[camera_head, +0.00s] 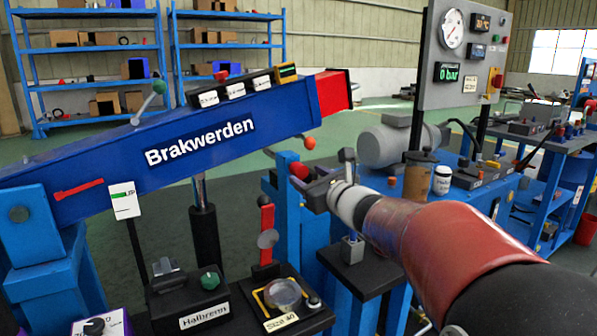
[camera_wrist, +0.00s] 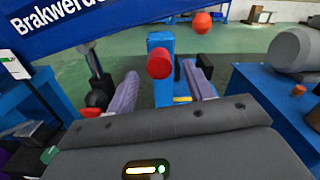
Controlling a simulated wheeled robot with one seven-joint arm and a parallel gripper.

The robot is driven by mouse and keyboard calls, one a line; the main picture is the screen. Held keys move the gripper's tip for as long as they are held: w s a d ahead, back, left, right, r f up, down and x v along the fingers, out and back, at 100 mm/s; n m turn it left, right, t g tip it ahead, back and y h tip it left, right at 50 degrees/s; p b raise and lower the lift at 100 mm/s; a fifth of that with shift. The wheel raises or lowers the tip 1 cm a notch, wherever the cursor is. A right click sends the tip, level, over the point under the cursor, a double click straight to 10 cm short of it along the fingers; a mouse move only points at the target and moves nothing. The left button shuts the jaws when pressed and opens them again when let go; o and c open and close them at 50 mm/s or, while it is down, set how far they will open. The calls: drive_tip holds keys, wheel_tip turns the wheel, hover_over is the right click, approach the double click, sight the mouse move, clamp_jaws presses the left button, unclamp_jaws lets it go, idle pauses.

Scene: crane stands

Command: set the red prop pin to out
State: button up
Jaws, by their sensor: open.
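The red prop pin shows its round red end in the wrist view (camera_wrist: 160,63), at the front of an upright blue post (camera_wrist: 162,41). In the head view the pin (camera_head: 299,171) is a small red end just beyond my gripper (camera_head: 322,180), partly hidden. In the wrist view my gripper (camera_wrist: 162,86) is open, with one purplish finger left and one right. The pin end appears between them, near the tips; I cannot tell whether the fingers reach around it. Nothing is held. How far the pin sticks out of the post is hard to tell.
A blue boom marked Brakwerden (camera_head: 200,143) with a red tip (camera_head: 332,92) slants above left. An orange ball (camera_head: 309,143) is behind the post. A grey motor (camera_head: 385,143) and a gauge panel (camera_head: 462,50) stand right. Control boxes (camera_head: 188,300) sit low in front.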

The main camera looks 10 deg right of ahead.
sight(303, 173)
drive_tip(key=shift+x, duration=2.35)
drive_tip(key=shift+c, duration=0.2)
